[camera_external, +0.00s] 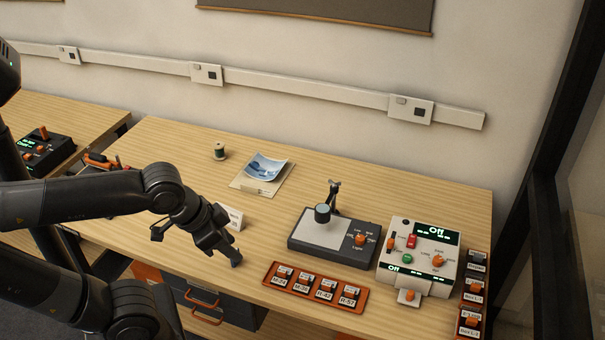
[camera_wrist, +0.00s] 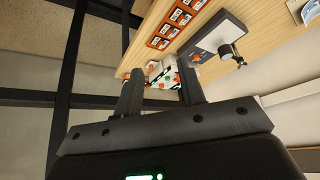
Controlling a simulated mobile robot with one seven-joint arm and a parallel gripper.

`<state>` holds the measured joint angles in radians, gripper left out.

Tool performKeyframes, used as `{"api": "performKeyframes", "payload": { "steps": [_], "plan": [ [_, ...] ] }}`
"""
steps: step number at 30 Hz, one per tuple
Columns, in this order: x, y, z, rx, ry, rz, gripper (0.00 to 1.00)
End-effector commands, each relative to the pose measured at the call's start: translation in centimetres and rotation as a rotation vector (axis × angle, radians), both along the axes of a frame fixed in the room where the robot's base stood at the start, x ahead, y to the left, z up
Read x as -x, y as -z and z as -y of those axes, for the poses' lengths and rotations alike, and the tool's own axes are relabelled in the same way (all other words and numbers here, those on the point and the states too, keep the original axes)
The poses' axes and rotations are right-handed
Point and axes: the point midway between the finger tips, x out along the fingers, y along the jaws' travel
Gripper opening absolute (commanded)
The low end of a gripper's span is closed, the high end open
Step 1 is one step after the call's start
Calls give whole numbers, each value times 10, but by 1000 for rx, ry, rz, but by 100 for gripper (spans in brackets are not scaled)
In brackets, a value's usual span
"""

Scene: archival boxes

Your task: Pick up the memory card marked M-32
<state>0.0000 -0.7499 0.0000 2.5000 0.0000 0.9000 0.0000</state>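An orange tray (camera_external: 314,289) lies near the front edge of the wooden table and holds several small dark cards with white labels in a row. The labels are too small to read surely, so I cannot tell which card is M-32. The tray also shows at the top of the wrist view (camera_wrist: 166,27). My gripper (camera_external: 198,246) is left of the tray, near the table's front edge, apart from the cards. Its two fingers are spread with nothing between them; they also show apart in the wrist view (camera_wrist: 160,88).
A dark device with a grey plate (camera_external: 318,233) stands behind the tray. A white control box (camera_external: 400,261) reading "Off" is right of it, with labelled holders (camera_external: 474,291) at the right edge. A white sign (camera_external: 234,217) stands by my gripper. A spool (camera_external: 219,152) and photo (camera_external: 265,166) lie behind.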

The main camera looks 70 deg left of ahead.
Motion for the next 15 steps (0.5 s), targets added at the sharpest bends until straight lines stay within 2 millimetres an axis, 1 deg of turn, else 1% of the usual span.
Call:
{"api": "performKeyframes", "payload": {
  "steps": [8,11,15],
  "plan": [
    [-3,1,-2,2,-9,-12,36],
    [-10,4,-9,7,-38,-50,36],
    [-29,12,-28,23,-110,-144,36]
  ]
}}
